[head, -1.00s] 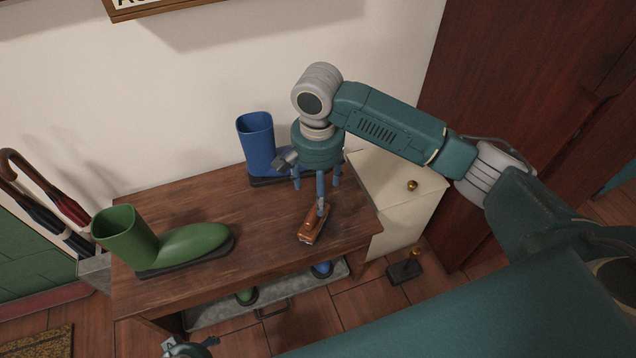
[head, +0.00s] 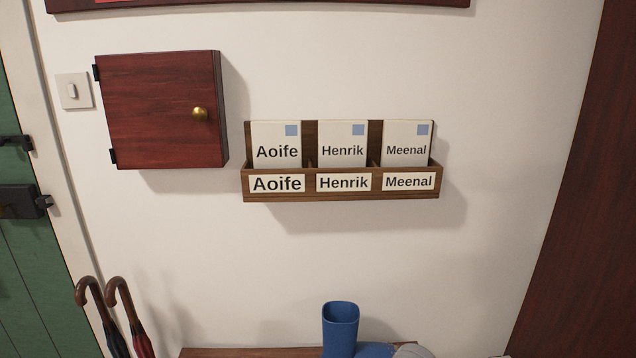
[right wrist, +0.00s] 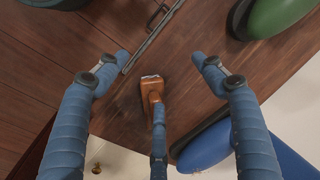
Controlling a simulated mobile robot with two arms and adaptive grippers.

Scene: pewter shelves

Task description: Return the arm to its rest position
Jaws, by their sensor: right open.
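My right gripper (right wrist: 161,62) shows in the right wrist view, its blue jointed fingers spread wide. It points down over the dark wooden bench top (right wrist: 45,75). A small orange-brown object with a pale metal end (right wrist: 152,88) lies below, between the fingers. One finger overlaps its lower end in the picture; I cannot tell whether they touch. In the head view only a grey rounded part of my arm shows at the bottom edge, beside the blue boot (head: 341,322). My left gripper is not in view.
Close to the right gripper are the green boot (right wrist: 280,15) and the blue boot's dark sole (right wrist: 200,128). On the wall hang a labelled letter rack (head: 340,199) and a red-brown cabinet (head: 160,110). Umbrellas (head: 118,315) stand at lower left.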

